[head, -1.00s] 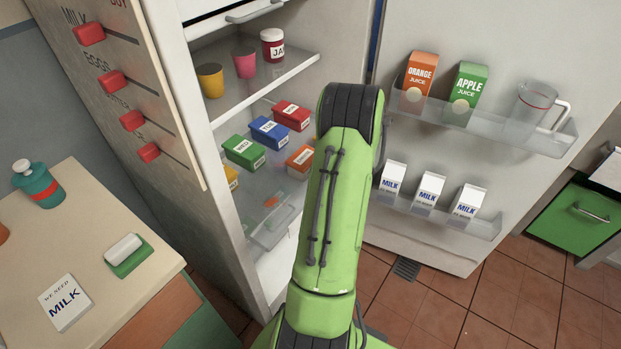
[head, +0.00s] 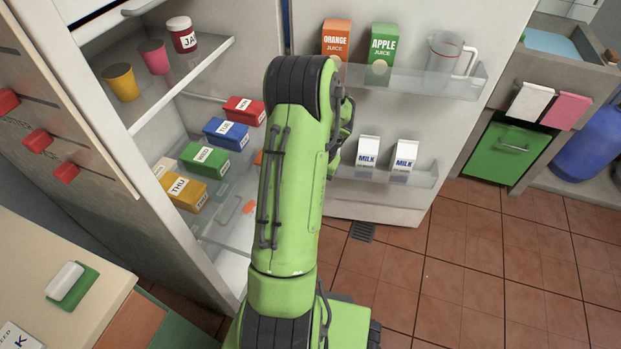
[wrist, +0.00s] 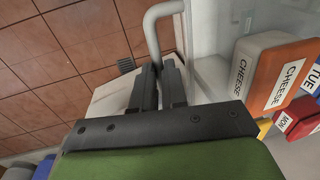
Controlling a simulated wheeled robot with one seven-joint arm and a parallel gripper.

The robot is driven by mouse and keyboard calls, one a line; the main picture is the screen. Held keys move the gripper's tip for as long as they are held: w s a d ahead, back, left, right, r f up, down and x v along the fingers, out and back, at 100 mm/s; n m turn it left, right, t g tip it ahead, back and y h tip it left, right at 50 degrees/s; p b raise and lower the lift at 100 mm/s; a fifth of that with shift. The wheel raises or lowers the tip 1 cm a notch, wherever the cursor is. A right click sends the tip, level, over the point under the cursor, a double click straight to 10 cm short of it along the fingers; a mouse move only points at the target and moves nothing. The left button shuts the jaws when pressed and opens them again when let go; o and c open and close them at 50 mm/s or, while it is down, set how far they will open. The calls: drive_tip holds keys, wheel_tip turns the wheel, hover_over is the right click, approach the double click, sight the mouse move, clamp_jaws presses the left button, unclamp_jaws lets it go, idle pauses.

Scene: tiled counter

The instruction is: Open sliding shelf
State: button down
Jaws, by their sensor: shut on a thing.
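The fridge's clear shelf with day-labelled boxes (head: 204,160) stands left of my arm in the head view. In the wrist view, an orange CHEESE box (wrist: 270,72) and parts of the blue and red boxes show at the right. A pale grey bar handle (wrist: 152,30) bends down between the fingers of my gripper (wrist: 158,72). The fingers are close together and shut on the handle. My arm hides the gripper in the head view. How the handle joins the shelf is not clear.
The open fridge door holds juice cartons (head: 382,54), a jug (head: 447,58) and milk cartons (head: 404,157) right of my arm. An upper shelf carries cups (head: 120,82) and a jar. A counter (head: 55,260) is at lower left. Tiled floor (head: 450,260) is clear at lower right.

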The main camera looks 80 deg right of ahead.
drive_tip(key=c, duration=1.2)
unclamp_jaws()
drive_tip(key=shift+o, duration=0.2)
wheel_tip(320, 180, up, 16)
drive_tip(key=s+p, duration=0.3)
drive_tip(key=p, duration=0.2)
drive_tip(key=shift+a+f, duration=0.2)
drive_tip(key=shift+f, duration=0.05)
